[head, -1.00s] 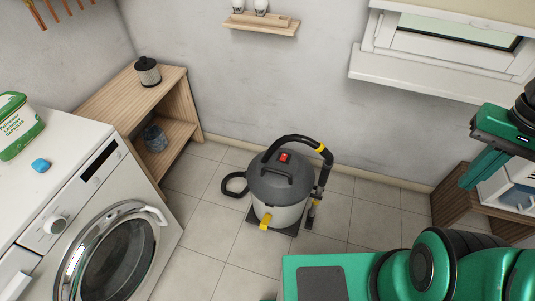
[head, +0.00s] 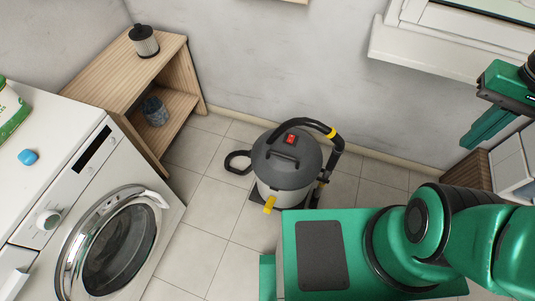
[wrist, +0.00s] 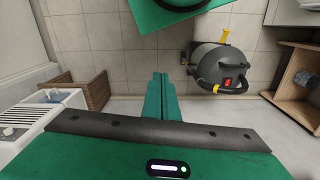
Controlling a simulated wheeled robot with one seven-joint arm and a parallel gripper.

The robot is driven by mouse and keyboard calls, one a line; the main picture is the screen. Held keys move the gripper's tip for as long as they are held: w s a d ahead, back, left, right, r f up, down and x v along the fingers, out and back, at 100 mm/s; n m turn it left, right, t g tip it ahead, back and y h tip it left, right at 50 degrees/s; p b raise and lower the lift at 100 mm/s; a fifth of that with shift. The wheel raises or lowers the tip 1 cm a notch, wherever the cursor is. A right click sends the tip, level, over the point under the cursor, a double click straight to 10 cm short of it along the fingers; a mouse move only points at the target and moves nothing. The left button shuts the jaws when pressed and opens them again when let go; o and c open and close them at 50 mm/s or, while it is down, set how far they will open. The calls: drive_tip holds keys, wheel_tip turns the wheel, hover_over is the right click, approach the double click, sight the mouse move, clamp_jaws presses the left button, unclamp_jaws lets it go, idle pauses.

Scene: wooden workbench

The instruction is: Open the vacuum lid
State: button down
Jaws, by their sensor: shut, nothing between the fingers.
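The vacuum (head: 287,172) stands on the tiled floor in the middle of the head view. Its dark grey lid (head: 305,158) is on the drum, with a handle and a red switch on top. A yellow latch (head: 269,204) shows at its front. The vacuum also shows upside down in the wrist view (wrist: 212,70). My gripper (head: 472,143) is at the right of the head view, well apart from the vacuum and higher up. Its green fingers (wrist: 160,78) are together in the wrist view, with nothing between them.
A washing machine (head: 60,215) stands at the left, with a blue pod (head: 28,157) on top. A wooden shelf (head: 125,75) holds a canister (head: 143,41). A window sill (head: 425,52) juts out at upper right. Floor (head: 205,205) left of the vacuum is clear.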

drive_tip(key=w+a+f+n+h, duration=0.1)
drive_tip(key=w+a+f+n, duration=0.4)
drive_tip(key=w+n, duration=0.3)
drive_tip(key=w+a+f+n+h, duration=0.1)
drive_tip(key=w+a+f+n, duration=0.5)
drive_tip(key=w, duration=0.5)
drive_tip(key=w+a+f+n+t, duration=0.2)
drive_tip(key=w+a+f+n, duration=0.3)
drive_tip(key=a+f+n, duration=0.6)
drive_tip(key=s+a+f+n+y, duration=0.1)
drive_tip(key=s+a+f+n, duration=0.2)
drive_tip(key=a+f+n, duration=0.45)
drive_tip(key=s+a+f+n, duration=0.3)
drive_tip(key=a+f+n, duration=0.35)
drive_tip(key=a, duration=0.65)
drive_tip(key=w+d+f+m, duration=0.1)
drive_tip(key=w+d+f, duration=0.1)
drive_tip(key=w+f, duration=0.3)
drive_tip(key=shift+d+f+m+t, duration=0.2)
drive_tip(key=shift+f+m+t, duration=0.1)
drive_tip(key=shift+f, duration=1.85)
